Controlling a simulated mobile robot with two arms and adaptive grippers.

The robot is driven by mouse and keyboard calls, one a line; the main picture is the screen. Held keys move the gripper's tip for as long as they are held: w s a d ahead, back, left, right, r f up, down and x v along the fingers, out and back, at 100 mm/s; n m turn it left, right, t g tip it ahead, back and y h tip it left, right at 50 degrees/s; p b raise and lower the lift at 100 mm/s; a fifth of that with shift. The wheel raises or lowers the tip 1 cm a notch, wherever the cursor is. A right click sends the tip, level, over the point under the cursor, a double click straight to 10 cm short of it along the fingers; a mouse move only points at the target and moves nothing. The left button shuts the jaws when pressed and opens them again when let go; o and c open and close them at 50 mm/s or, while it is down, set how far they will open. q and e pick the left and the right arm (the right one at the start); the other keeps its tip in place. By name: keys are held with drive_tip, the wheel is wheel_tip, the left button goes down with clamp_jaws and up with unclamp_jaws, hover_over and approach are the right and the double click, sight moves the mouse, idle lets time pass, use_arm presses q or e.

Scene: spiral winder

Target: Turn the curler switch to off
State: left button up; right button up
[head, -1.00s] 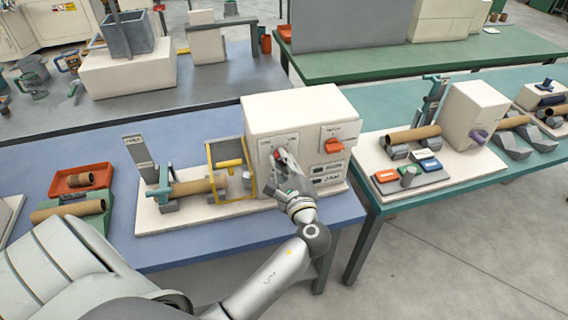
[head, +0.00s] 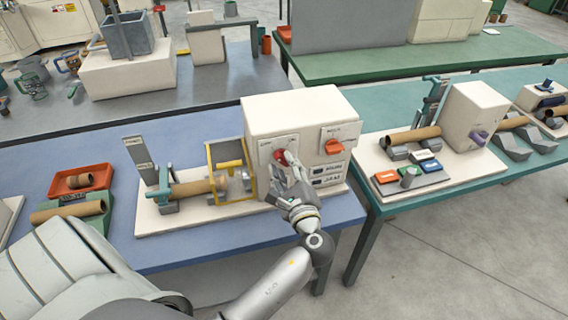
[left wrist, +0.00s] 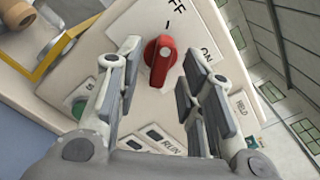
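The cream machine housing (head: 290,108) stands on the blue table. A red switch knob (head: 280,155) is on its front face, partly hidden by my left gripper (head: 286,168). In the left wrist view the red knob (left wrist: 160,61) sits between my two fingertips (left wrist: 158,70), on a white plate lettered ON and partly visible "FF". The knob's ridge runs nearly upright in that picture, toward a short dark mark by "FF". The fingers are apart, with a gap on the right; whether the left one touches is unclear. My right gripper is out of view.
An orange switch (head: 333,147) is to the right on the same housing, above dark label panels (head: 329,175). A yellow frame (head: 230,172) and cardboard tube (head: 190,188) are to the left. A green table (head: 385,208) with another machine stands at right.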

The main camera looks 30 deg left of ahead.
use_arm(q)
drive_tip(key=v, duration=1)
drive_tip(key=shift+d, duration=0.1)
drive_tip(key=s+d+f+g+h, duration=0.1)
drive_tip(key=s+f+h, duration=0.15)
drive_tip(key=f, duration=0.95)
drive_tip(key=s+d+f+n+g+h, duration=0.15)
drive_tip(key=f+h, duration=0.25)
drive_tip(key=f, duration=0.7)
drive_tip(key=s+d+f+m+g+h, duration=0.1)
drive_tip(key=s+d+f+g+h, duration=0.15)
drive_tip(key=f, duration=0.95)
drive_tip(key=s+a+f+n+g+h, duration=0.1)
drive_tip(key=s+f+n+g+h, duration=0.35)
drive_tip(key=s+f, duration=0.85)
drive_tip(key=s+a+f+n, duration=0.1)
drive_tip(key=s+f+n, duration=0.1)
drive_tip(key=s, duration=0.3)
drive_tip(key=s+a+f+n+g, duration=0.1)
drive_tip(key=s+f+n, duration=0.2)
drive_tip(key=s+n, duration=0.2)
drive_tip(key=s+a+f+n, duration=0.2)
drive_tip(key=s+n, duration=0.1)
drive_tip(key=s, duration=0.3)
drive_tip(key=shift+s+f+b, duration=0.3)
drive_tip(key=shift+s+b, duration=0.1)
drive_tip(key=shift+a, duration=0.15)
